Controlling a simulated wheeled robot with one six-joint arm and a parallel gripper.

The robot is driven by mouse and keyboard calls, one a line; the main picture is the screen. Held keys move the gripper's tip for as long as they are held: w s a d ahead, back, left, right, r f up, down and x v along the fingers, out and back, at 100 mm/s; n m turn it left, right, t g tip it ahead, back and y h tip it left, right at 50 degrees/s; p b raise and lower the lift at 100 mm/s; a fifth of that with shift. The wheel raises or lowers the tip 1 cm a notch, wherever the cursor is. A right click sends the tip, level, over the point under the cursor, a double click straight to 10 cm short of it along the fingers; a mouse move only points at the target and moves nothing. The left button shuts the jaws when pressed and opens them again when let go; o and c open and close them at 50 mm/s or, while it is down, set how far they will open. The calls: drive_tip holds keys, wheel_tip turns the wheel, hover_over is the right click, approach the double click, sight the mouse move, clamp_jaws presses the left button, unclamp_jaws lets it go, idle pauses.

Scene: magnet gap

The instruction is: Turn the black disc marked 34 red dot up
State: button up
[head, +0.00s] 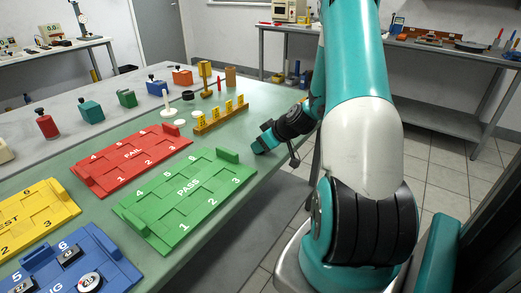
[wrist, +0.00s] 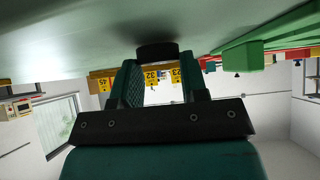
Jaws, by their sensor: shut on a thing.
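My gripper (head: 262,140) is low over the near right edge of the green table in the head view. In the wrist view, my gripper (wrist: 160,72) is shut on a black disc (wrist: 157,50) at its fingertips. The disc shows edge-on, close to the table surface; I cannot tell whether it touches. Neither its number nor any red dot can be seen. In the head view the disc is hidden or too small to make out.
A green PASS tray (head: 190,195) and a red FAIL tray (head: 130,158) lie left of my gripper. A yellow rack with numbered tags (head: 220,118) stands behind. Bare table lies between rack and PASS tray.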

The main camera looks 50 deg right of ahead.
drive_tip(key=shift+r+p, duration=1.4)
drive_tip(key=shift+r, duration=0.95)
